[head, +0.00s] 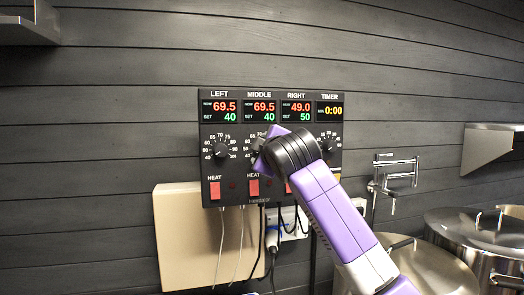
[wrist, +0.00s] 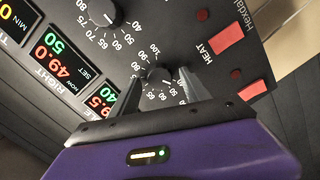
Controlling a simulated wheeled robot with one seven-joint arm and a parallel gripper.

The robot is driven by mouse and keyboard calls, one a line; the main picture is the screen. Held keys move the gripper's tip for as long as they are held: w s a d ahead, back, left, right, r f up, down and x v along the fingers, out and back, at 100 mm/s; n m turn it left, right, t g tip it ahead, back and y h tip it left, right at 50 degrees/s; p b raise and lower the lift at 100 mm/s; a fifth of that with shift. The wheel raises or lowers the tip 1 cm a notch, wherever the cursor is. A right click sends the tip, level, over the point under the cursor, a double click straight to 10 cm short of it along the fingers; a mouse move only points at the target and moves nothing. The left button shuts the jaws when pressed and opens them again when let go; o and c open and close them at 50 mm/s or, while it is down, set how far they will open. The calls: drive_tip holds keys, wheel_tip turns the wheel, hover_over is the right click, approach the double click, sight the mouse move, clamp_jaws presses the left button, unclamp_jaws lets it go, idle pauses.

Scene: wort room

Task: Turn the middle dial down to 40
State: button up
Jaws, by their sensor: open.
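The middle dial (wrist: 153,76) is a round black knob on the black control panel (head: 212,180). In the wrist view it shows between my fingertips, its scale numbers around it. In the head view it is mostly hidden by my purple arm and gripper (head: 265,146). My gripper (wrist: 158,82) is open, one finger on each side of the knob; I cannot tell whether they touch it. The middle display (head: 259,110) reads 69.5 in red for NOW and 40 in green for SET.
The left dial (head: 221,150) and the right dial (wrist: 98,8) flank the middle one. Red heat switches (head: 215,190) sit below. The left display (head: 219,110) reads 69.5 and 40; the right (head: 296,110) 49.0 and 50. Steel pots (head: 480,235) stand at lower right.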

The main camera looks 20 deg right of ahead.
drive_tip(key=s+b, duration=0.2)
drive_tip(key=s, duration=0.5)
drive_tip(key=shift+s+a+r+b, duration=0.25)
drive_tip(key=shift+s+r+b, duration=0.1)
drive_tip(key=shift+b, duration=0.05)
